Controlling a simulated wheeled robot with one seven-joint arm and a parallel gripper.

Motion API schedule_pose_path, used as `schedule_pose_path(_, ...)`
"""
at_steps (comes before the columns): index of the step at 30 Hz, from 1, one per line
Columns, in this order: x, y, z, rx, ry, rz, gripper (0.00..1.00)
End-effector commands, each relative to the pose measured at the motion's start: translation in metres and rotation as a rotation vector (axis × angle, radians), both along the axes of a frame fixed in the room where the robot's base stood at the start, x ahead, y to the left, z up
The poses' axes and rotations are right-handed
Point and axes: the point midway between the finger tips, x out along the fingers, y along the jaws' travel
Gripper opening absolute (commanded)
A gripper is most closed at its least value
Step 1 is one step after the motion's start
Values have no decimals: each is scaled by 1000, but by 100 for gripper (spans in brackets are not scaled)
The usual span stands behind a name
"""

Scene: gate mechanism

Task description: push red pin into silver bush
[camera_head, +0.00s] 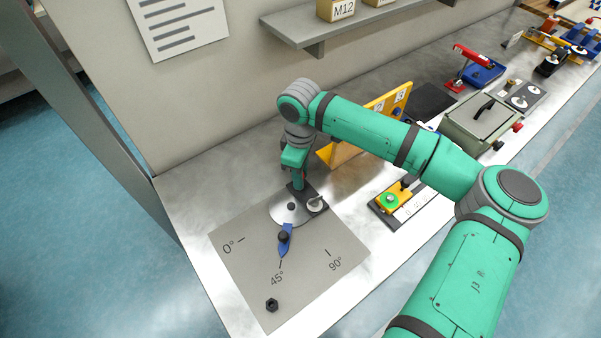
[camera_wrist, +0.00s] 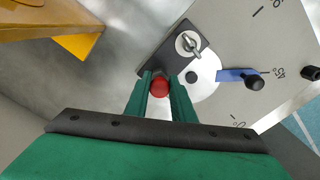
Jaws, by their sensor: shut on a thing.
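My gripper (camera_head: 298,184) points down at the far end of a black block on the dial plate. In the wrist view, my gripper (camera_wrist: 160,82) is shut on the red pin (camera_wrist: 160,87), whose round red head shows between the fingers. The pin is hidden in the head view. The black block (camera_wrist: 172,59) carries a silver round fitting with a small lever (camera_wrist: 188,43), also seen in the head view (camera_head: 315,204). No separate silver bush shows clearly; the spot under the pin is hidden, so I cannot tell how deep the pin sits.
A pale disc (camera_head: 280,214) with a blue pointer (camera_head: 285,240) lies beside the block, the pointer near 45°. The grey dial plate (camera_head: 318,257) bears a black nut (camera_head: 271,305). A yellow stand (camera_head: 342,153) and yellow box with green button (camera_head: 391,199) are to the right.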

Motion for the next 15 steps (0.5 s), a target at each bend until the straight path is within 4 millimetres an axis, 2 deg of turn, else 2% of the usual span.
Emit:
schedule_pose_path(11,0,0,-8,0,0,0,0)
schedule_pose_path(12,0,0,-8,0,-1,0,30)
schedule_pose_path(14,0,0,-8,0,-1,0,44)
schedule_pose_path(15,0,0,-8,0,-1,0,44)
